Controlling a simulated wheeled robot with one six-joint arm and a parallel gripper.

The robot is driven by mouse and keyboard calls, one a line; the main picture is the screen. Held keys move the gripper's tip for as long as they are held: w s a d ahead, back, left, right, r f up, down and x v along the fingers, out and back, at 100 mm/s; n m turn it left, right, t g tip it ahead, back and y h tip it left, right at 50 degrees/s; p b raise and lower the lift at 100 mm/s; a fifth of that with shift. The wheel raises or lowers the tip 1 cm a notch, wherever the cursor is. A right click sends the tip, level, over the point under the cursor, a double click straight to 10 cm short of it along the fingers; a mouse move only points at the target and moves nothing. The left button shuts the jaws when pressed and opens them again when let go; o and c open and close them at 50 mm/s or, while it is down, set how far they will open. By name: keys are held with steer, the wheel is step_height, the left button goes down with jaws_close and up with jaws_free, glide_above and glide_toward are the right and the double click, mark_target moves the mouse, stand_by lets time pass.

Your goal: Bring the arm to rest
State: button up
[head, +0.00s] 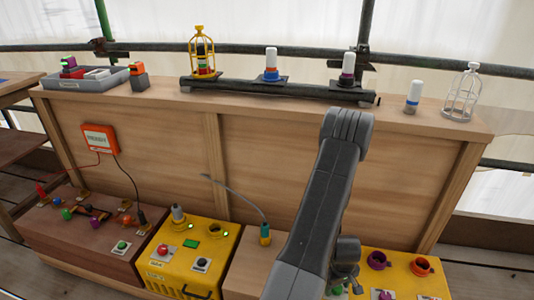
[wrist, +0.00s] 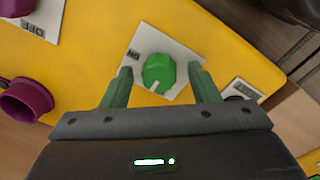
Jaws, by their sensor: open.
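My arm (head: 325,190) reaches forward and down over the yellow box at the right of the bench. My gripper (wrist: 160,75) is open, with its two green fingers on either side of a green knob (wrist: 157,72). A gap shows between each finger and the knob, and nothing is held. The knob sits on a white plate on the yellow panel (wrist: 95,65), its pale pointer mark towards the gripper. In the head view my arm hides much of the gripper and the knob.
A purple ring-shaped piece (wrist: 28,100) stands left of the gripper.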

steer(key=m+b, duration=0.1)
steer(key=m, duration=0.4)
steer(key=shift+w+r, duration=0.1)
steer(key=m, duration=0.4)
steer(key=shift+b, duration=0.3)
